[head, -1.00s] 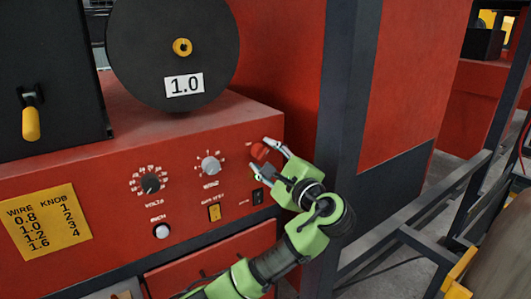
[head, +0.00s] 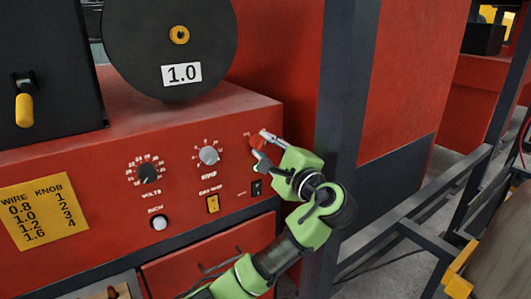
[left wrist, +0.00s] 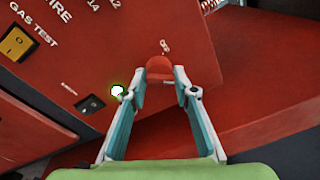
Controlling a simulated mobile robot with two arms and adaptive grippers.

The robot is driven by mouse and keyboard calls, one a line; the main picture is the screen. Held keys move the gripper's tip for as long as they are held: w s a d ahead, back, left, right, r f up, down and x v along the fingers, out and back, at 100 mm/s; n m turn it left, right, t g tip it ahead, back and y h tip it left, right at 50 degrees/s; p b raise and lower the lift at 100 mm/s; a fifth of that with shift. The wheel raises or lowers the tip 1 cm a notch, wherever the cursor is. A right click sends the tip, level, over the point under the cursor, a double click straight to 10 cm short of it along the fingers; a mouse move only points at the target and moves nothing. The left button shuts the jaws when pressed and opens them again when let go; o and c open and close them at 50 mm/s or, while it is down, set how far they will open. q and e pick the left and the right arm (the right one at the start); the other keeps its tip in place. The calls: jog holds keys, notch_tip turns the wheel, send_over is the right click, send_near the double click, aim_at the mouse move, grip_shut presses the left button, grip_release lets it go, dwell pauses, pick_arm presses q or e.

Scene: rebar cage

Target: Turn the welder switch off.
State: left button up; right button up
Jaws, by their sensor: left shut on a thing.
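The welder switch is a red rotary knob (head: 257,142) at the upper right of the red welder panel (head: 110,185). The knob also shows in the left wrist view (left wrist: 160,68), between my fingertips. My left gripper (head: 262,146) is shut on the knob, one finger on each side; it shows in the left wrist view too (left wrist: 164,78). In the left wrist view a small lamp (left wrist: 117,91) beside the knob glows white-green. The fingers hide part of the knob. My right gripper is not in view.
The panel also carries a volts dial (head: 149,173), a wire dial (head: 208,155), a yellow rocker (head: 213,203) and a black rocker (head: 257,187). A black spool (head: 135,45) stands above. A dark post (head: 340,100) and metal rails (head: 410,225) are at right.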

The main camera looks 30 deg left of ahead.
pick_arm(q)
jog(key=n+b, duration=0.5)
jog(key=b, duration=0.1)
jog(key=n+y+b, duration=0.1)
jog(key=n+b, duration=0.5)
jog(key=f+n+g+b, duration=0.1)
jog(key=n+b, duration=0.4)
jog(key=b, duration=0.1)
jog(key=shift+w, duration=0.1)
jog(key=shift+o, duration=0.2)
jog(key=shift+r+n+y+b, duration=0.1)
jog(key=shift+n+y+b, duration=0.2)
jog(key=shift+n+b, duration=0.4)
jog(key=shift+r, duration=0.1)
jog(key=shift+c, duration=0.2)
jog(key=o, duration=1.1)
jog(key=shift+r, duration=0.1)
jog(key=v, duration=1.2)
jog(key=shift+w, duration=0.15)
